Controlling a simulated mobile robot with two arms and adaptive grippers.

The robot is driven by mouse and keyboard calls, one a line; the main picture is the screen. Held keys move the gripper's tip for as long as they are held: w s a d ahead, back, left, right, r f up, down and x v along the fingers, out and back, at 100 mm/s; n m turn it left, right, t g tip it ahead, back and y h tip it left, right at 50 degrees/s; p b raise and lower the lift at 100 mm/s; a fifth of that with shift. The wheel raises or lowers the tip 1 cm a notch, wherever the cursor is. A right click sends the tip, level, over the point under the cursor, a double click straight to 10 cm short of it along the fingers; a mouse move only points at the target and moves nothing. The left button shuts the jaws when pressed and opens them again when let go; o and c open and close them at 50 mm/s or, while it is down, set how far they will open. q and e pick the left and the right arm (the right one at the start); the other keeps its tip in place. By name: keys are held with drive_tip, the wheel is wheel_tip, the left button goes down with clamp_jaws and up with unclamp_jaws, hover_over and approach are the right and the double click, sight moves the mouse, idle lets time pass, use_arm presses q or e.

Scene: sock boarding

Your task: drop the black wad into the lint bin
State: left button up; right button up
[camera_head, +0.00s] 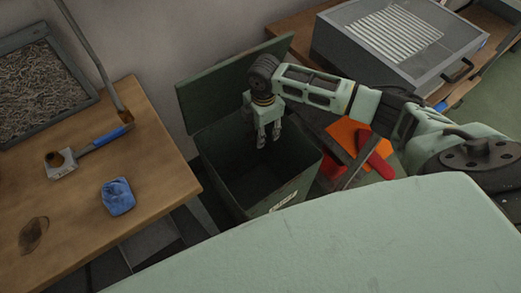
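The lint bin (290,185) is a dark green open-topped box between two benches. Its lid (225,82) stands raised at the back. My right gripper (269,141) comes in from the right and points down over the bin's opening. Its fingers are apart and nothing shows between them. I cannot make out a black wad anywhere; the bin's inside is dark and its floor is hard to see. My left gripper is not in view.
A wooden bench (150,160) on the left holds a blue wad (118,197), a blue-handled tool (103,138) and a tray of grey fibre (92,97). A grey machine (400,50) stands at the upper right. Red and orange items (345,130) lie right of the bin.

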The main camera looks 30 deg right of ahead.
drive_tip(key=o, duration=1)
drive_tip(key=shift+o, duration=0.2)
wheel_tip(320, 180, up, 12)
